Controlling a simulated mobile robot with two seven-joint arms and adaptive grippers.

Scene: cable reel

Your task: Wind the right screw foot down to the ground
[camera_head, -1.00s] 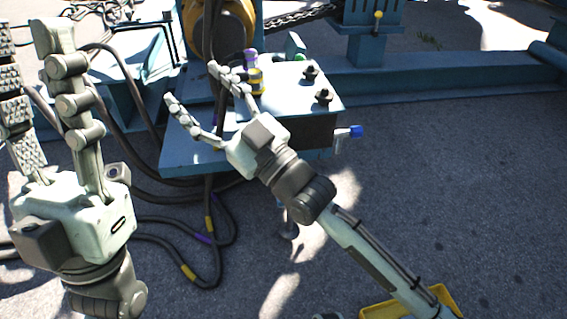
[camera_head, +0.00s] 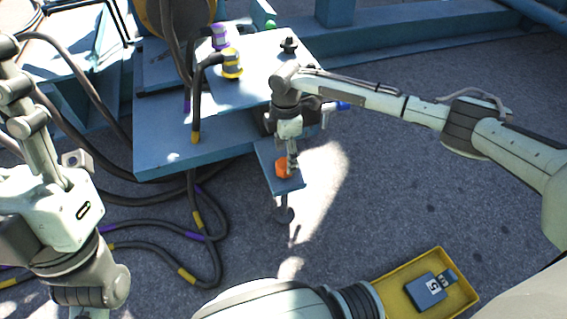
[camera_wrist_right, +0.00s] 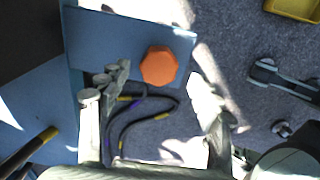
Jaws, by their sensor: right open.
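The right screw foot has an orange eight-sided knob (camera_head: 284,169) on top of a blue bracket (camera_head: 264,156). Below the bracket its stem ends in a round foot pad (camera_head: 284,214) low near the asphalt; I cannot tell whether it touches. My right gripper (camera_head: 291,163) points down at the knob in the head view. In the right wrist view the knob (camera_wrist_right: 159,65) shows between and beyond the spread fingers (camera_wrist_right: 160,84), which are open and empty.
A blue machine table (camera_head: 190,140) stands behind, with a yellow-striped plug (camera_head: 232,63) and a purple plug (camera_head: 219,37). Black cables (camera_head: 200,229) loop on the ground at left. A yellow tray (camera_head: 395,283) holds a blue-grey tagged device (camera_head: 428,290). Asphalt at right is open.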

